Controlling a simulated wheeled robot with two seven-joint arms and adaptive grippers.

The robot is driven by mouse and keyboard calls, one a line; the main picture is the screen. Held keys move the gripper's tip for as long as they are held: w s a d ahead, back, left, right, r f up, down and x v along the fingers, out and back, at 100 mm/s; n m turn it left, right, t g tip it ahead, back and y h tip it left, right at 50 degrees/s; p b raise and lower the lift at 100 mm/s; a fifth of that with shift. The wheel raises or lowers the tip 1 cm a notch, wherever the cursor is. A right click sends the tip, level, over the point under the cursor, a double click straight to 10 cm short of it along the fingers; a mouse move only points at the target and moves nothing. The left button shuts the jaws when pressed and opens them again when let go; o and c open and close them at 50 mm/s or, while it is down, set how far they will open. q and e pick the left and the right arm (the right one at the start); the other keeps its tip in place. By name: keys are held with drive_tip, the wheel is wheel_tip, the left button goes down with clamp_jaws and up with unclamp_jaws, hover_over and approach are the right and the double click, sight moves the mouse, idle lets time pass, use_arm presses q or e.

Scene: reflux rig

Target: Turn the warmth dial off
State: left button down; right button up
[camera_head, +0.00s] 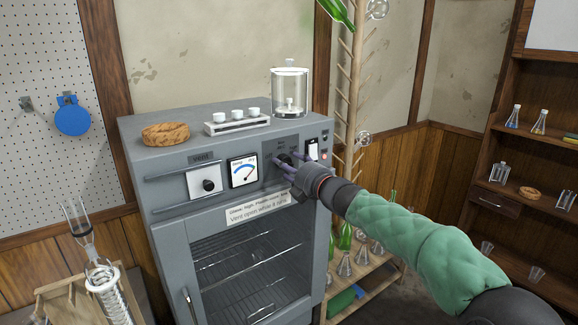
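The warmth dial (284,159) is a dark knob on the upper front panel of a grey oven-like cabinet (160,215). It is right of the gauge marked temp. My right gripper (281,158) reaches in from the right, with its purple-grey fingers apart on either side of the dial. The fingers look open, with the dial between them; whether they touch it I cannot tell. They partly cover the dial and its markings, so its setting cannot be read. My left gripper is not in view.
A vent knob (208,185), the temp gauge (243,171) and a white switch (312,149) sit near the dial. A glass jar (290,92), a cork ring (165,134) and a cup rack (236,122) stand on top. A wooden bottle rack (353,85) rises at right.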

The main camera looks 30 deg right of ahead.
drive_tip(key=shift+s+r, duration=0.1)
drive_tip(key=shift+r, duration=0.1)
drive_tip(key=shift+s, duration=0.5)
drive_tip(key=s, duration=1.1)
drive_tip(key=shift+d, duration=0.4)
drive_tip(key=shift+w+f, duration=0.1)
